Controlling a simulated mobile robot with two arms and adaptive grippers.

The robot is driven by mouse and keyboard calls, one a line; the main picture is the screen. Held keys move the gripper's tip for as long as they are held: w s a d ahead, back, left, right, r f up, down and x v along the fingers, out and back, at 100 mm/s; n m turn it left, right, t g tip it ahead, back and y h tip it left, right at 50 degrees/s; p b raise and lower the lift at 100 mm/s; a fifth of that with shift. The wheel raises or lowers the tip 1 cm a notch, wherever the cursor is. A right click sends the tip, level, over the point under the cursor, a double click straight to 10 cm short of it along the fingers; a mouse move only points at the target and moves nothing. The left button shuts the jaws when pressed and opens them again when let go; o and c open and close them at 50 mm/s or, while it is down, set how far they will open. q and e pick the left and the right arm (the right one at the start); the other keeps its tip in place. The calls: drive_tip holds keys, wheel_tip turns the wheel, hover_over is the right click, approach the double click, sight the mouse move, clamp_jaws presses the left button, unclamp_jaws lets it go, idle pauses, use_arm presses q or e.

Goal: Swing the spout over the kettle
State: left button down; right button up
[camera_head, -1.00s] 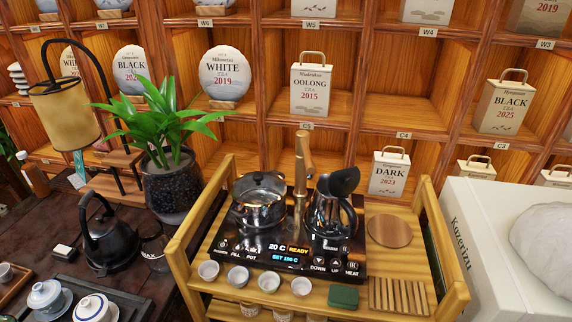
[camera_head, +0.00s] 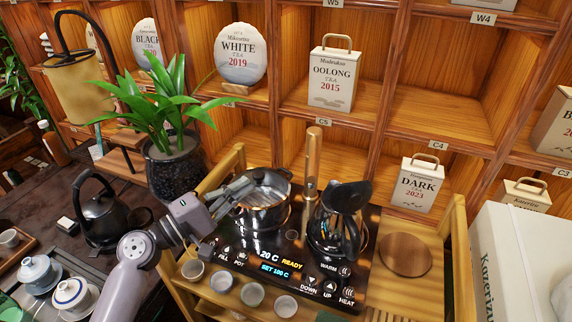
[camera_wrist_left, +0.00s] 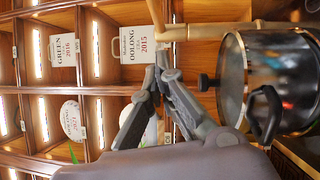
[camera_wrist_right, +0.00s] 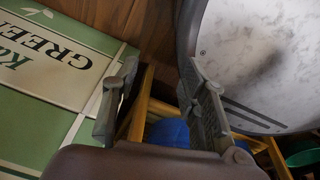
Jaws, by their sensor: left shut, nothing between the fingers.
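The spout (camera_head: 312,165) is an upright copper-coloured tube at the back of the black cooker panel (camera_head: 290,255), between a lidded pot and a kettle. The dark glass kettle (camera_head: 337,232) stands on the panel's right side; its lid looks raised. The steel-and-glass pot (camera_head: 264,208) stands on the left side. My left gripper (camera_head: 248,184) is shut and empty, in front of the pot's left side in the head view. In the left wrist view its fingertips (camera_wrist_left: 158,76) are left of the pot (camera_wrist_left: 275,80). My right gripper (camera_wrist_right: 160,95) is open and empty, seen only in its wrist view.
Several small cups (camera_head: 252,294) line the cart's front edge. A potted plant (camera_head: 172,170) and a black kettle (camera_head: 103,218) stand to the left. A round wooden coaster (camera_head: 405,255) lies right of the cooker. A white box (camera_head: 515,265) stands at right.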

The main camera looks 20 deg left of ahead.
sight(313, 160)
use_arm(q)
drive_tip(key=p+x, duration=0.1)
drive_tip(key=x, duration=0.1)
drive_tip(key=p+x, duration=0.1)
drive_tip(key=x, duration=0.2)
drive_tip(key=shift+w+d+r+p, duration=0.2)
drive_tip(key=shift+r+p, duration=0.2)
drive_tip(key=shift+r, duration=0.05)
drive_tip(key=p+x, duration=0.1)
drive_tip(key=x, duration=0.2)
drive_tip(key=shift+w+d, duration=0.2)
drive_tip(key=shift+w, duration=0.15)
drive_tip(key=d+p, duration=0.2)
drive_tip(key=d, duration=0.1)
drive_tip(key=shift+w+d, duration=0.2)
drive_tip(key=shift+d, duration=0.1)
use_arm(e)
drive_tip(key=s+a+r, duration=0.1)
drive_tip(key=s+r, duration=0.2)
drive_tip(key=r, duration=0.3)
drive_tip(key=shift+s+a, duration=0.35)
drive_tip(key=shift+s, duration=0.05)
use_arm(q)
drive_tip(key=shift+r, duration=0.1)
